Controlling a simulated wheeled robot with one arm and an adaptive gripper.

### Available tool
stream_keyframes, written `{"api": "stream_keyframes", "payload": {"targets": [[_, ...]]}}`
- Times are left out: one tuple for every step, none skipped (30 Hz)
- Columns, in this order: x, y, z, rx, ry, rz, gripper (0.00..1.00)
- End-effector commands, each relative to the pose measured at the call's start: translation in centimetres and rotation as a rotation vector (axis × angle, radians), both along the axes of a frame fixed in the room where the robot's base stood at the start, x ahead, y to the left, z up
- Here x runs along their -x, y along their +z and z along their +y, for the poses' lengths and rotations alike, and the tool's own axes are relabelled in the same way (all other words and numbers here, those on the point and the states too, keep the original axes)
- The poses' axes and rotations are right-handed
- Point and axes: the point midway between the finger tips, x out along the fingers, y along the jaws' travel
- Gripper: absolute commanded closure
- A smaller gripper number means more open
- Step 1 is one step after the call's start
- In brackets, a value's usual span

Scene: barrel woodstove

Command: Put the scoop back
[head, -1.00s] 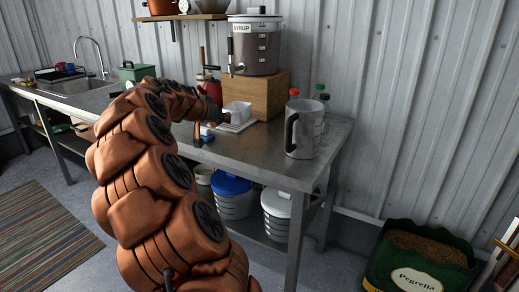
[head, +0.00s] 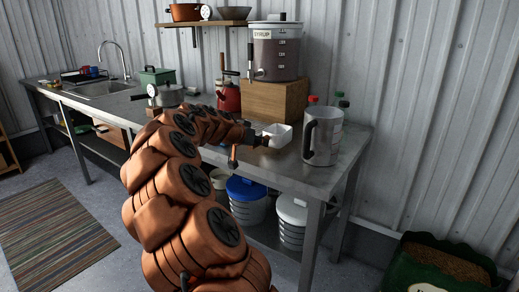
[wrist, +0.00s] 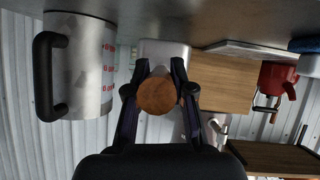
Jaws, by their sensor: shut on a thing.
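The scoop has a pale white box-shaped body (head: 278,134) and shows at the front of the metal workbench (head: 345,160), left of a metal jug. In the wrist view its pale body (wrist: 165,52) lies beyond the round brown end of its handle (wrist: 157,96). My gripper (head: 262,141) is at the scoop's left side. In the wrist view my gripper's two fingers (wrist: 157,82) are closed on the handle from both sides. I cannot tell if the scoop touches the bench top.
The metal jug (head: 322,138) stands close right of the scoop, with bottles (head: 342,103) behind. A wooden box (head: 275,102) bears the syrup dispenser (head: 275,55). A red container (head: 229,97) stands left of it. A green sack of brown pellets (head: 440,265) stands on the floor at right.

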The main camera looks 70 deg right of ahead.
Motion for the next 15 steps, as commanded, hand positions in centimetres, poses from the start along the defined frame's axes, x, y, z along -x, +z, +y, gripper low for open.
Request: {"api": "stream_keyframes", "payload": {"targets": [[0.1, -0.8, 0.0, -0.003, -0.002, 0.005, 1.00], [0.1, -1.3, 0.0, -0.003, -0.003, 0.006, 1.00], [0.2, -1.8, 0.0, -0.003, -0.003, 0.006, 1.00], [0.2, -2.1, 0.0, -0.003, -0.003, 0.006, 1.00], [0.1, -2.3, 0.0, -0.003, -0.003, 0.005, 1.00], [0.1, -2.5, 0.0, -0.001, -0.002, 0.003, 1.00], [0.1, -2.5, 0.0, -0.001, -0.001, 0.002, 1.00], [0.1, -2.5, 0.0, 0.000, -0.001, 0.002, 1.00], [0.0, -2.5, 0.0, 0.000, -0.002, 0.001, 1.00], [0.0, -2.5, 0.0, 0.000, -0.002, 0.001, 1.00], [0.0, -2.5, 0.0, 0.000, -0.001, 0.002, 1.00], [0.0, -2.5, 0.0, 0.000, -0.001, 0.002, 1.00], [0.0, -2.5, 0.0, 0.000, -0.001, 0.002, 1.00], [0.0, -2.5, 0.0, 0.000, -0.001, 0.002, 1.00], [0.0, -2.7, 0.0, 0.000, -0.001, 0.002, 1.00]]}}
